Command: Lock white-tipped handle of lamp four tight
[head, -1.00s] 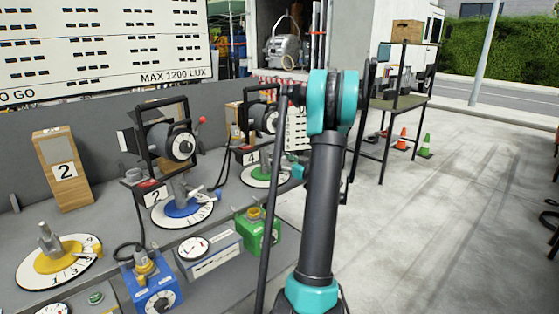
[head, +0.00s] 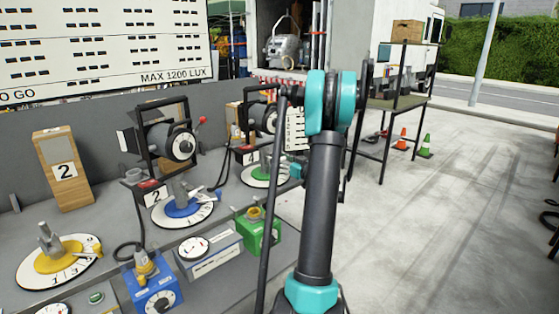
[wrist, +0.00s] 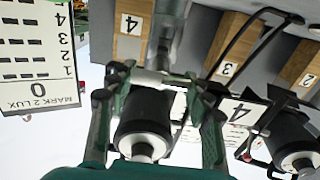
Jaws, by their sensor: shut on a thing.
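Lamp four has a black round body (wrist: 145,128). In the wrist view it lies between and just behind the fingers of my gripper (wrist: 165,80), appearing upside down. The gripper is shut on the white-tipped handle (wrist: 152,77), a pale bar spanning the gap between the dark green fingers. A plate marked 4 (wrist: 237,111) shows beside the lamp. In the head view, lamp four (head: 262,118) stands behind the numbered dial with the green hub (head: 258,176), partly covered by my arm. My gripper's fingers and the handle are hidden there.
A second lamp (head: 178,141) stands left of lamp four on the grey deck. Wooden blocks marked 4 (wrist: 131,25), 3 (wrist: 226,68) and 2 (wrist: 308,80) stand near a wall. A green box (head: 262,230) sits at the deck's edge.

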